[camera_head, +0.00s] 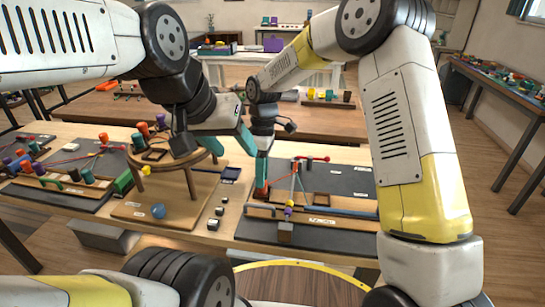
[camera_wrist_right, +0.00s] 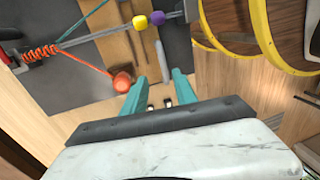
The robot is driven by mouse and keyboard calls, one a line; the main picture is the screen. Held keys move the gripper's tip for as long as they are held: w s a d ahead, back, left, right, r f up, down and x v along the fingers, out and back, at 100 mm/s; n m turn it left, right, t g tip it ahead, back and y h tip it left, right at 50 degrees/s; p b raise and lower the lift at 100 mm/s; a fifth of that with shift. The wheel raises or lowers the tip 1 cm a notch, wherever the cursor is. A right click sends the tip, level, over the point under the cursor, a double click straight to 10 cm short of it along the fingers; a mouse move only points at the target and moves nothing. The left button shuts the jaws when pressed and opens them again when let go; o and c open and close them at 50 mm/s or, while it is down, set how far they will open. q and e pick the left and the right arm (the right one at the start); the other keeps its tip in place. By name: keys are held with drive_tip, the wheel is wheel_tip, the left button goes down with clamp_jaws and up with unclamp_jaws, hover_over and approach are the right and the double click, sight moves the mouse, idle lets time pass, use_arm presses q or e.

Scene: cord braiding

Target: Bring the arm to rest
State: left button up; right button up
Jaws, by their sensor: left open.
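My left gripper (camera_head: 243,138) has teal fingers and hangs open in the head view, right of the round wooden stand (camera_head: 200,156). My right gripper (camera_head: 261,180) is lower, over the left part of the right dark board (camera_head: 345,182). In the right wrist view, the teal fingers of my right gripper (camera_wrist_right: 158,88) are spread apart with nothing held between them. An orange ball (camera_wrist_right: 122,82) on an orange cord is close beside its left finger. A yellow bead (camera_wrist_right: 140,22) and a purple bead (camera_wrist_right: 157,18) sit on a grey cord or rod farther up.
The round stand carries orange cylinders (camera_head: 161,121) and a dark tray (camera_head: 154,155). A blue cup (camera_head: 158,211) is on the wooden board below it. Another dark board with coloured pegs (camera_head: 88,176) lies at left. Side tables stand behind and at right.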

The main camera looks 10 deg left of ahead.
drive_tip(key=s+d+r+m+t+y, duration=0.1)
drive_tip(key=s+d+r+m+t, duration=0.1)
drive_tip(key=d+r+m, duration=0.4)
drive_tip(key=s+d+r+m+t, duration=0.1)
drive_tip(key=s+d+r, duration=0.1)
drive_tip(key=d+r, duration=0.65)
drive_tip(key=s+d+r+m+t+y, duration=0.1)
drive_tip(key=s+d+r+m+t, duration=0.4)
drive_tip(key=s+d+m, duration=0.5)
drive_tip(key=s+d+r, duration=0.1)
drive_tip(key=s, duration=0.3)
drive_tip(key=shift+d, duration=0.4)
